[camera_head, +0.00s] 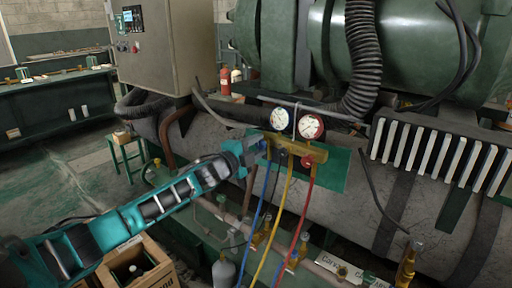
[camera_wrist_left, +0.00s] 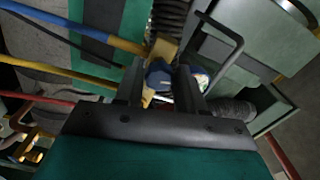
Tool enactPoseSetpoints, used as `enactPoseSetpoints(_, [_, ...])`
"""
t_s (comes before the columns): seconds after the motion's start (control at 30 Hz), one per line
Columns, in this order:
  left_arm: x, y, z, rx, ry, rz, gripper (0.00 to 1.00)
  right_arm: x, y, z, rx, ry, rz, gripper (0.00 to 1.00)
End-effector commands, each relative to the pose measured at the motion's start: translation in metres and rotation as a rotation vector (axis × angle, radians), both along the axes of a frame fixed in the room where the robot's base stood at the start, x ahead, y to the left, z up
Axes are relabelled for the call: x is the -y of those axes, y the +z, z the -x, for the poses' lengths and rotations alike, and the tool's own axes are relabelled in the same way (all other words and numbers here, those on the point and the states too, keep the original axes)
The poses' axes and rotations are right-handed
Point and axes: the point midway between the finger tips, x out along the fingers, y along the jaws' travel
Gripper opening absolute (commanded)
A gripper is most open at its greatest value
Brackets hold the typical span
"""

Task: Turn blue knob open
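The blue knob (camera_head: 262,146) is at the left end of the brass gauge manifold (camera_head: 291,146). My left gripper (camera_head: 250,151) reaches it from the left. In the left wrist view the blue knob (camera_wrist_left: 158,74) sits between the two dark fingers of my left gripper (camera_wrist_left: 162,82), which are close together and appear shut on it. The fingers partly cover the knob, so its turn angle cannot be told. The manifold carries two round gauges (camera_head: 279,120) and a red knob (camera_head: 307,162) at its right. My right gripper is in neither view.
Blue, yellow and red hoses (camera_head: 304,208) hang below the manifold. A large grey tank (camera_head: 335,205) lies behind it, with a ribbed black hose (camera_head: 363,60) above. A wooden crate (camera_head: 160,268) stands below my left arm. A workbench (camera_head: 60,97) is far left.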

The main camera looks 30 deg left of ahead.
Motion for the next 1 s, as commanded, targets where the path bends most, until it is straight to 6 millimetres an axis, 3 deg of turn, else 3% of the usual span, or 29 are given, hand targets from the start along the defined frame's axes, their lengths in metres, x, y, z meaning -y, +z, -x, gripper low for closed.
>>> enactPoseSetpoints(0.2, [0.0, 0.0, 0.0, 0.0, 0.0, -0.001, 0.59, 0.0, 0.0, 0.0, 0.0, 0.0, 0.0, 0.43])
enactPoseSetpoints(0.57, [0.0, -0.001, 0.006, -0.002, -0.001, -0.001, 0.59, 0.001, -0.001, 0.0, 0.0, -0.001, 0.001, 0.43])
enactPoseSetpoints(1.0, [-0.004, -0.003, 0.063, -0.004, -0.002, -0.001, 0.59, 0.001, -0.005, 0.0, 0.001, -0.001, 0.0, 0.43])
